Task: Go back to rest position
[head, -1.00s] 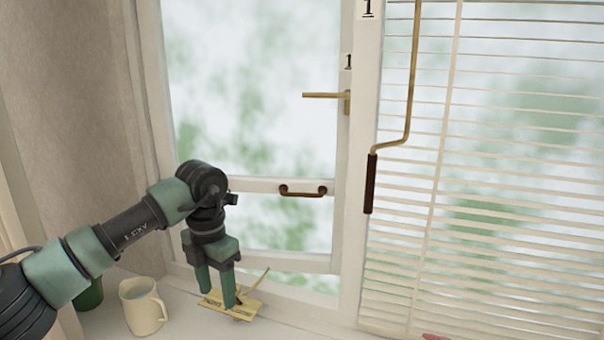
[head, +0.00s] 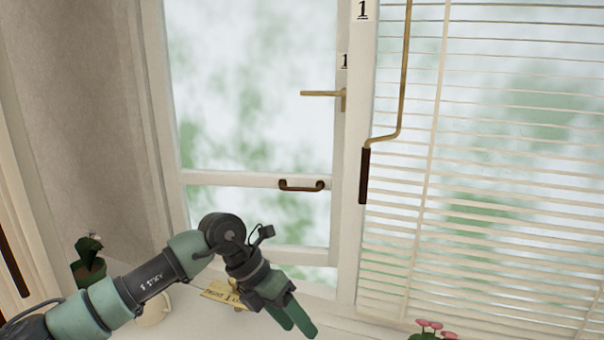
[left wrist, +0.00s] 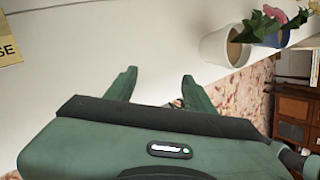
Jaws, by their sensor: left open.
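My left gripper (head: 296,322) is in the lower middle of the head view, over the white window sill, its green fingers pointing down and to the right. In the left wrist view its two fingers (left wrist: 157,88) are apart with nothing between them. A yellow label plate (head: 220,292) lies on the sill behind the wrist, partly hidden by it. A corner of a yellow plate with the letters "SE" (left wrist: 8,50) shows at the left of the left wrist view. My right gripper is not in view.
A cream mug (head: 153,313) is mostly hidden by my left arm. A potted plant (head: 90,262) stands at the sill's left. Pink flowers (head: 430,327) show at the lower right. The left wrist view shows a white pot (left wrist: 222,46) and a wooden cabinet (left wrist: 297,112).

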